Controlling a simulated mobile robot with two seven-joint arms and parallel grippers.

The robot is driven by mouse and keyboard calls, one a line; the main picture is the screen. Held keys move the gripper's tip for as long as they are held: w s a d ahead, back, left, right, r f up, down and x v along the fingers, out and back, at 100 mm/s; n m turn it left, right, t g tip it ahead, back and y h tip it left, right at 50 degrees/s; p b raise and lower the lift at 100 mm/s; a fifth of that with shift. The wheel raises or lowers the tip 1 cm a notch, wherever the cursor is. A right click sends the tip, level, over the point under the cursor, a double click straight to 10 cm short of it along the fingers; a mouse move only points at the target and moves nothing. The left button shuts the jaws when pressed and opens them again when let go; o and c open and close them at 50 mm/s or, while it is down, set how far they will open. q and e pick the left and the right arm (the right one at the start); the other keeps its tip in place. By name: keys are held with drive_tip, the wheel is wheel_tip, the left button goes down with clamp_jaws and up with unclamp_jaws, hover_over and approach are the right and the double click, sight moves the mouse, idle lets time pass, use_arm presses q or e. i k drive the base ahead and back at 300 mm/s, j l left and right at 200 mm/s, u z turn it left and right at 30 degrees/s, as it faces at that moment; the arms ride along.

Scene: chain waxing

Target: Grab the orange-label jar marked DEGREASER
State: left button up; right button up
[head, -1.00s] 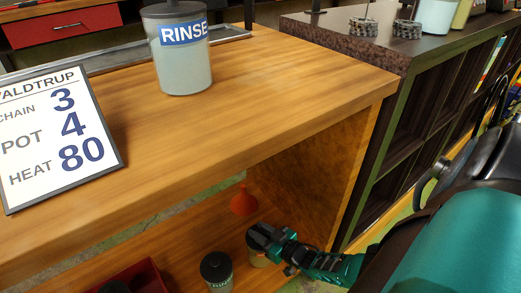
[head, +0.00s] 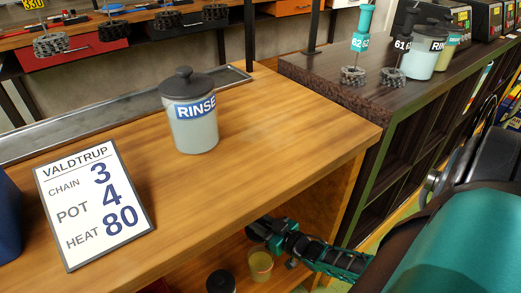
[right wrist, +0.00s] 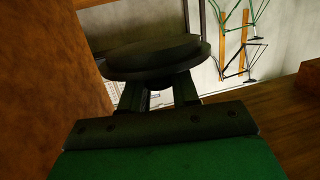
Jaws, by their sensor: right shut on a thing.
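My right gripper (head: 262,232) is under the wooden worktop, at the lower shelf. In the right wrist view its fingers (right wrist: 158,92) are shut on a dark round lid (right wrist: 152,60). My left gripper is not in view.
On the worktop (head: 270,130) stand a lidded RINSE jar (head: 194,125) and a white card (head: 95,205) reading VALDTRUP, chain 3, pot 4, heat 80. A dark shelf unit (head: 340,85) with tagged chains and jars stands at the right. The worktop edge overhangs my right gripper.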

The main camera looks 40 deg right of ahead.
sight(259, 260)
drive_tip(key=k+l, duration=0.15)
drive_tip(key=k, duration=0.85)
